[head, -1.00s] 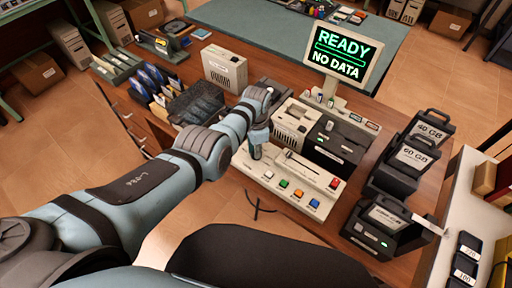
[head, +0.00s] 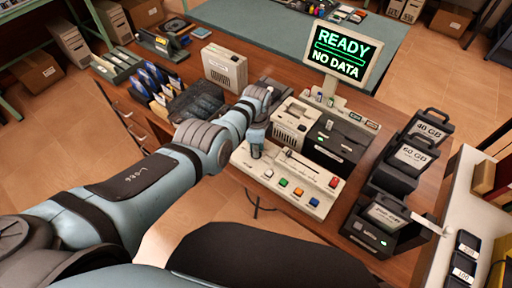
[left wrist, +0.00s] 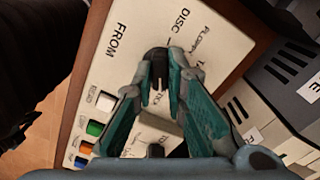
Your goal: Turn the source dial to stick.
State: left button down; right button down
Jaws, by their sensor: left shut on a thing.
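The cream control panel (head: 290,184) lies on the wooden desk, with a lever slot and several coloured buttons. In the left wrist view its face (left wrist: 135,35) shows the words FROM, DISC and FLOPPY; other dial labels are hidden by my fingers. The black source dial (left wrist: 157,84) stands between my left fingertips. My left gripper (left wrist: 158,75) is shut on the dial from above. In the head view my left gripper (head: 256,150) is at the panel's left end, where it hides the dial. My right gripper is not in view.
A monitor (head: 342,52) reads READY, NO DATA. Beige and black drive units (head: 335,140) stand right behind the panel. Black cartridges marked 40 GB and 60 GB (head: 412,158) stand to the right. A dark tray (head: 196,103) and file racks (head: 150,85) are to the left.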

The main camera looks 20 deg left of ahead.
pick_arm(q)
jog(key=shift+w, duration=0.1)
jog(key=c, duration=1.6)
grip_release()
jog(key=shift+r, duration=0.1)
notch_tip(320, 180, up, 12)
